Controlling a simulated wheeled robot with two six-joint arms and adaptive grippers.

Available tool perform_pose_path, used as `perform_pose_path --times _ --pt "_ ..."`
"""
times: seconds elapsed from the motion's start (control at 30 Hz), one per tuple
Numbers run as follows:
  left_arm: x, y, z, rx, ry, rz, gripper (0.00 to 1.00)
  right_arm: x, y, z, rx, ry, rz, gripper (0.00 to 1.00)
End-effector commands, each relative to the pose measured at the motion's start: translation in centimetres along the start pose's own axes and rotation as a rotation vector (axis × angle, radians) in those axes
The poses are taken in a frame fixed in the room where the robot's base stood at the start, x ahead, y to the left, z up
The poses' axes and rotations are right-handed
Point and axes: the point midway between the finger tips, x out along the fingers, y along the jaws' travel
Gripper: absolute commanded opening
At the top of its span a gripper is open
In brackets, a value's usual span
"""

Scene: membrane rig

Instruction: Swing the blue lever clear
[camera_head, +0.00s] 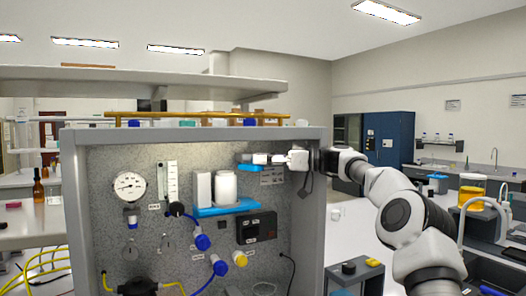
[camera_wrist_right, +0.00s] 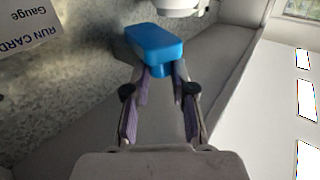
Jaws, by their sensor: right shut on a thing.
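The blue lever (camera_head: 249,168) sits high on the right side of the rig's speckled back panel, by a white fitting. In the right wrist view the blue lever (camera_wrist_right: 155,46) is a rounded bar with a short round stub below its right end. My right gripper (camera_head: 276,159) reaches in past the rig's right side wall. In the wrist view my right gripper (camera_wrist_right: 164,72) has its fingertips at the lever and is shut on it; the exact contact is partly hidden behind the fingers. My left gripper is not in view.
The rig's grey right wall (camera_head: 310,215) stands close beside my right arm. White canisters on a blue bracket (camera_head: 226,209) sit below and left of the lever. Blue-knobbed valves (camera_head: 203,242) and a gauge (camera_head: 130,186) are farther left. A brass pipe (camera_head: 200,116) runs above.

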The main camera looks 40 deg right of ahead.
Motion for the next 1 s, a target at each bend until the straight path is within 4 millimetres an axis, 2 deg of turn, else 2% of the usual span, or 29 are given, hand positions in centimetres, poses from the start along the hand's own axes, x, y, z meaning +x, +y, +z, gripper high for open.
perform_pose_path --times 0.27,0.3,0.37,0.67,0.77,0.87,1.0 --pt "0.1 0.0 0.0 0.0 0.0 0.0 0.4 0.0 0.0 0.2 0.002 -0.002 -0.002 0.0" --pt "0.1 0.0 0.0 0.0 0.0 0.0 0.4 0.0 0.0 0.2 0.002 -0.003 -0.002 0.28" --pt "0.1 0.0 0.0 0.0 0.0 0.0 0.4 0.0 0.0 0.2 0.002 -0.002 -0.002 0.49" --pt "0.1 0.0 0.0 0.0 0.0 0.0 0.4 -0.1 0.0 0.1 0.001 -0.001 -0.001 0.5" --pt "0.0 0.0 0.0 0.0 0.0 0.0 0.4 -0.8 0.0 0.0 0.001 0.002 0.0 0.5" --pt "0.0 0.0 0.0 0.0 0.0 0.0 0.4 -2.6 0.0 0.0 0.002 0.004 0.0 0.5" --pt "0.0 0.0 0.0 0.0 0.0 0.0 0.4 -6.2 0.1 0.0 0.002 0.005 0.001 0.5"
